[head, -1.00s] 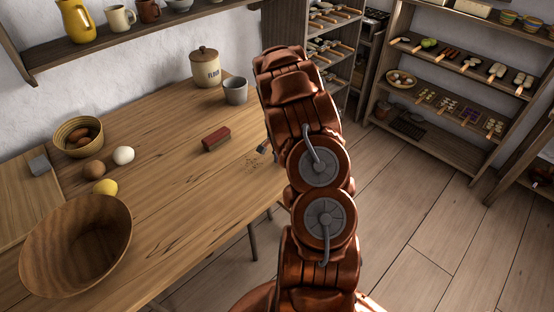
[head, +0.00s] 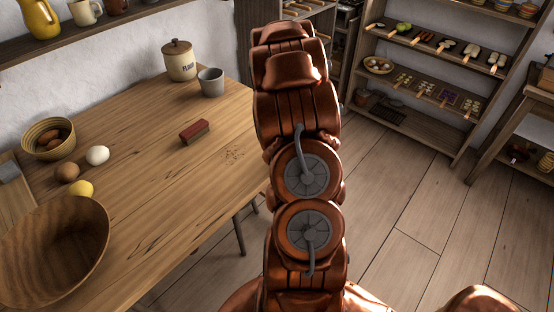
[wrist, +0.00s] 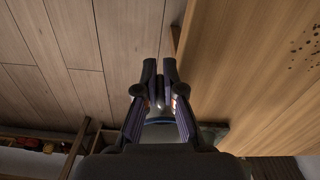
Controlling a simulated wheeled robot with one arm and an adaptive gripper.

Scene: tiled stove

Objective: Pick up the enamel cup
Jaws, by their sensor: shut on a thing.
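In the wrist view my gripper (wrist: 160,66) has its two fingers close together on a thing that is mostly hidden between and behind them. What shows of it is a pale surface with a blue rim (wrist: 160,122) and a dark rounded part, which fits the enamel cup. The gripper is beside the table edge, with floor below to the left in that view. In the head view my arm hides the gripper and the held cup.
The table (head: 165,165) bears a red brush (head: 194,131), a grey cup (head: 211,82), a flour jar (head: 179,61), a large wooden bowl (head: 55,250), eggs and a lemon (head: 78,189). A stocked shelf (head: 430,145) stands at right. Floor (head: 400,205) between is clear.

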